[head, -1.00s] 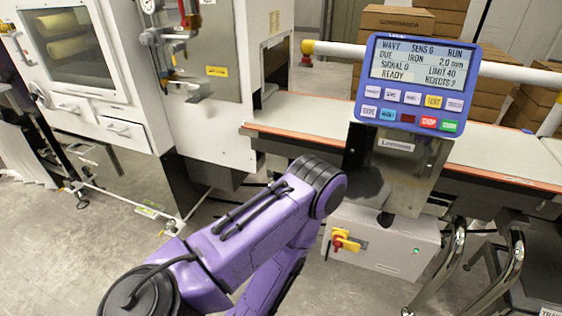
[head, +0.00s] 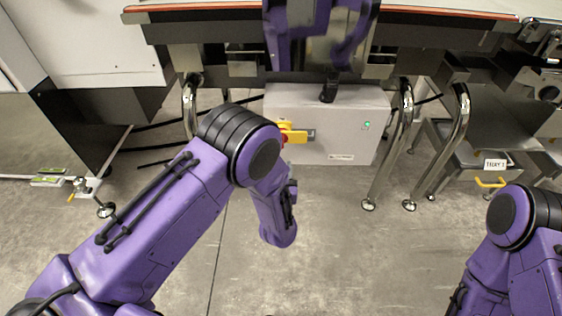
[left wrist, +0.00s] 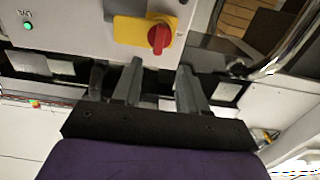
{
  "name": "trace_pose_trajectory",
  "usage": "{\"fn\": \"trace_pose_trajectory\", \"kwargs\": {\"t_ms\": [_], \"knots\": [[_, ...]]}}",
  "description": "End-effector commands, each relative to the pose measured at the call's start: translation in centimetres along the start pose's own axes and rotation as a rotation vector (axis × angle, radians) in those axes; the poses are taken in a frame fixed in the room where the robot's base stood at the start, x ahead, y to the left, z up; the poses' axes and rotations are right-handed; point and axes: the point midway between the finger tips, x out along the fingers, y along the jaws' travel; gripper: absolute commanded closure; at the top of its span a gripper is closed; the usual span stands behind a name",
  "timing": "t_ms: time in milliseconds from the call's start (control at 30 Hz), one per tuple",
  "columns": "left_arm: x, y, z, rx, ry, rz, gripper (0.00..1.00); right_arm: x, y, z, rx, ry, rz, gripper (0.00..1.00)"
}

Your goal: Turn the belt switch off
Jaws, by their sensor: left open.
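The belt switch (head: 296,137) is yellow with a red part, on the front of a grey box (head: 345,105) under the conveyor. My left arm partly covers it in the head view. In the left wrist view the switch (left wrist: 130,31) shows whole, its round red knob (left wrist: 160,39) at one end of the yellow piece. A lit green lamp (head: 367,124) sits on the same box, and it also shows in the left wrist view (left wrist: 28,25). My left gripper (left wrist: 160,88) is open and empty, its fingertips just short of the switch, apparently apart from it. My right gripper is out of view.
The conveyor (head: 440,11) runs above the box, with shiny bent legs (head: 460,130) at the right. The grey floor in front is clear.

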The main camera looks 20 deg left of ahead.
Motion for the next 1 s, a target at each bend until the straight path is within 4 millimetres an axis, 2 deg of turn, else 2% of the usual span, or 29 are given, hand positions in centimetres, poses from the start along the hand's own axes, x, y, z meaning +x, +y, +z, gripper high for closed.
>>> {"fn": "trace_pose_trajectory", "kwargs": {"t_ms": [133, 400, 500, 633, 867, 933, 1000], "knots": [[2.0, 0.1, -0.2, -0.002, 0.013, -0.005, 0.57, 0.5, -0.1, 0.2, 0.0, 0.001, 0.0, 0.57], [7.9, 0.1, -0.1, -0.002, 0.011, -0.004, 0.57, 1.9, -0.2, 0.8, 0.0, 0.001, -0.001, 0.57], [9.4, 0.1, -0.1, -0.002, 0.009, -0.002, 0.57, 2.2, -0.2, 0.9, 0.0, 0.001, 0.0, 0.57], [10.4, 0.1, -0.2, 0.0, 0.008, -0.001, 0.57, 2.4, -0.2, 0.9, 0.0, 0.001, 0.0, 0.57], [10.5, 0.1, -0.3, 0.001, 0.007, 0.0, 0.57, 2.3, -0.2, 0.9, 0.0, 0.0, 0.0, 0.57], [10.5, 0.1, -0.3, 0.001, 0.007, 0.0, 0.74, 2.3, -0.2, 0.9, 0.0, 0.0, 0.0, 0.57], [10.5, 0.1, -0.3, 0.001, 0.007, 0.0, 0.96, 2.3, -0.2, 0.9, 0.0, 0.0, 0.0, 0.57]]}}
